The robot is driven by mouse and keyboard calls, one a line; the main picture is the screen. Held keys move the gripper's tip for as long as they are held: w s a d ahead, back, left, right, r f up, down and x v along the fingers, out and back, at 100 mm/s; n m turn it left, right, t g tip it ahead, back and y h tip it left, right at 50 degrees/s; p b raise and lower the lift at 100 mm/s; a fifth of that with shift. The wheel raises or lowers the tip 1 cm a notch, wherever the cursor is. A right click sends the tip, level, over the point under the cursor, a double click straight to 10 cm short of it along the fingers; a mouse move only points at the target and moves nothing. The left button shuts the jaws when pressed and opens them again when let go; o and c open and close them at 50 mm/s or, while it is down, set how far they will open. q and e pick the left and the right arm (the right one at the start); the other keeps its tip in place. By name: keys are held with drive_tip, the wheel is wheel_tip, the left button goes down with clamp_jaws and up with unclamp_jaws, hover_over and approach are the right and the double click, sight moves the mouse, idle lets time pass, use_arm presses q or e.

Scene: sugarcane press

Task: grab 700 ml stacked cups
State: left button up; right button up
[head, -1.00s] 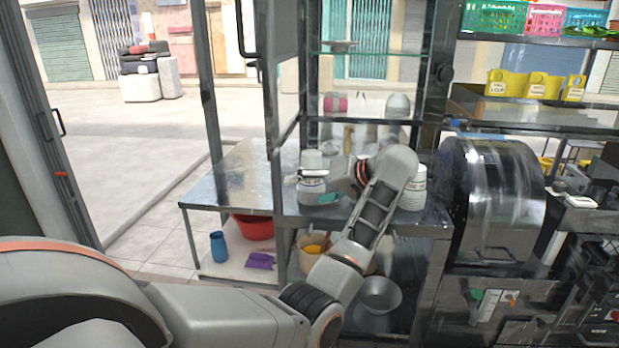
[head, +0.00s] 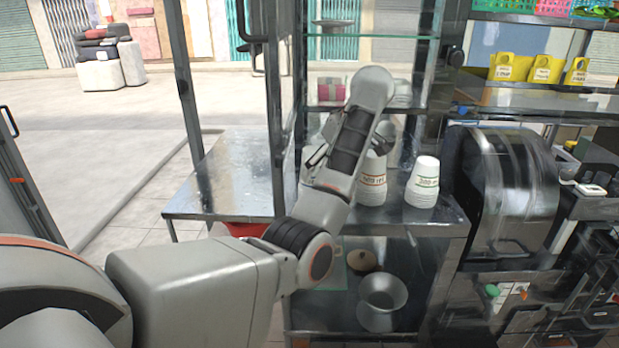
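A stack of white paper cups with an orange printed band (head: 373,182) stands on the metal counter, partly hidden behind my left forearm. Its label is too blurred to read for sure. A second upside-down white stack with a green band (head: 424,182) stands to its right and is fully in view. My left arm comes in from the left and its forearm rises in front of the counter and the left cups. My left gripper is mostly hidden behind that forearm, so its fingers and any contact with cups cannot be made out. My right gripper is out of view.
The metal counter (head: 232,180) is clear on its left part. A glass shelf (head: 365,110) with a pink item stands above the cups. A dark rounded machine (head: 505,190) stands close on the right. A metal bowl (head: 383,300) is on the lower shelf.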

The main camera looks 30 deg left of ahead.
use_arm(q)
drive_tip(key=shift+x, duration=0.9)
drive_tip(key=shift+a+b+x, duration=0.25)
drive_tip(key=shift+b+x, duration=0.3)
drive_tip(key=shift+x, duration=2.1)
drive_tip(key=shift+r, duration=0.15)
drive_tip(key=c, duration=1.2)
